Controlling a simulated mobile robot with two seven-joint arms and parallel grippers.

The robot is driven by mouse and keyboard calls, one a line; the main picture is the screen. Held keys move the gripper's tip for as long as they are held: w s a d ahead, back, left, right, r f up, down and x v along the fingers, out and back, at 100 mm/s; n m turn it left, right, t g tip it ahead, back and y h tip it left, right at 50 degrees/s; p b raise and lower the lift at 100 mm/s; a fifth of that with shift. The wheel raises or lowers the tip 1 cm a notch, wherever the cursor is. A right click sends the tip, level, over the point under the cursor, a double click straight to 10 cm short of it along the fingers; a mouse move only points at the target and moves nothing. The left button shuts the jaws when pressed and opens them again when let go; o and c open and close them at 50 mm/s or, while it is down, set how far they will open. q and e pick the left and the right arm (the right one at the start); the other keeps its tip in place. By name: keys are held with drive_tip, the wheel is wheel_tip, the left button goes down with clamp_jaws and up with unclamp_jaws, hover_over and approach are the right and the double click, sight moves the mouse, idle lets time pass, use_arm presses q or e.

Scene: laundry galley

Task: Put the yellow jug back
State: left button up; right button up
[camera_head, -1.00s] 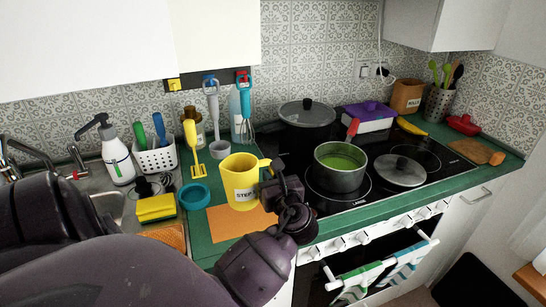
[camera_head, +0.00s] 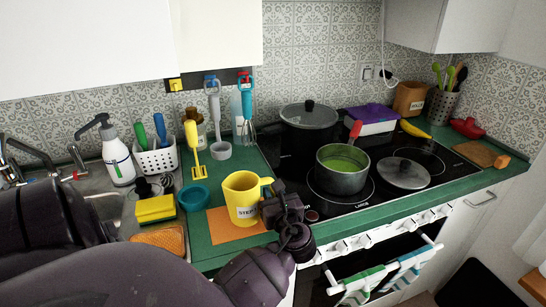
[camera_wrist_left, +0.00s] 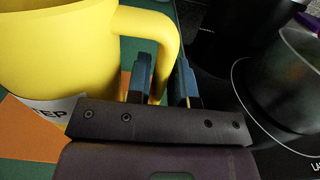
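The yellow jug (camera_head: 241,201) has a dark-lettered label and its handle on the right. In the head view it is roughly upright over the orange mat (camera_head: 222,232), at or very near its surface; I cannot tell if it bears fully on it. My left gripper (camera_head: 272,204) is at the handle. In the left wrist view the yellow jug (camera_wrist_left: 60,50) fills the left side, and its handle passes between the two fingers of my left gripper (camera_wrist_left: 163,85), which look closed around it. My right gripper is not in view.
A turquoise bowl (camera_head: 194,197) stands left of the mat, with a yellow sponge (camera_head: 155,209) beyond it by the sink. To the right, a pot of green contents (camera_head: 342,168) stands on the black hob (camera_head: 377,195), close to my gripper.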

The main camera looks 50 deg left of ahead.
use_arm(q)
drive_tip(key=shift+o, duration=1.4)
drive_tip(key=shift+r, duration=0.1)
drive_tip(key=shift+s+d, duration=0.1)
drive_tip(key=shift+d, duration=0.1)
drive_tip(key=v, duration=1.1)
drive_tip(key=shift+d+r, duration=0.1)
drive_tip(key=shift+d, duration=0.2)
